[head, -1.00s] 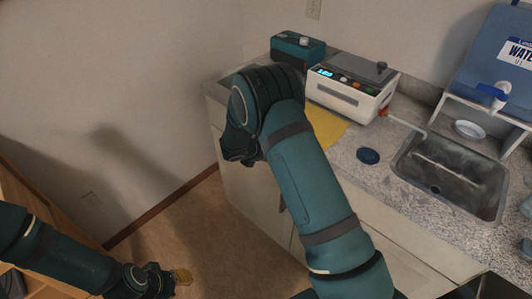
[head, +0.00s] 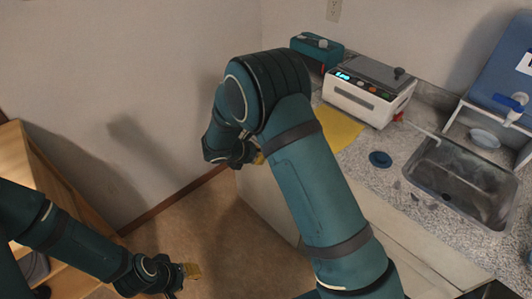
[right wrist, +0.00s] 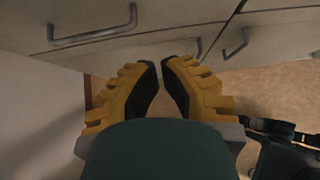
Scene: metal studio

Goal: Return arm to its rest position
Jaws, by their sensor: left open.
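My left arm comes in from the lower left of the head view. My right arm, in teal sleeves, rises from the bottom centre and bends over at the top. Its gripper (head: 259,158) is mostly hidden behind the arm, with only a bit of yellow showing in front of the cabinet side. In the right wrist view the right gripper's yellow fingers (right wrist: 159,62) have black pads. Their tips are close together with a narrow gap and nothing between them.
A counter (head: 400,175) on the right carries a white device (head: 362,100), a teal box (head: 317,50), a yellow sheet (head: 340,127), a dark blue disc (head: 380,159) and a sink (head: 462,180). Cabinet handles (right wrist: 92,36) lie near the right fingers. A wooden shelf (head: 62,180) stands left.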

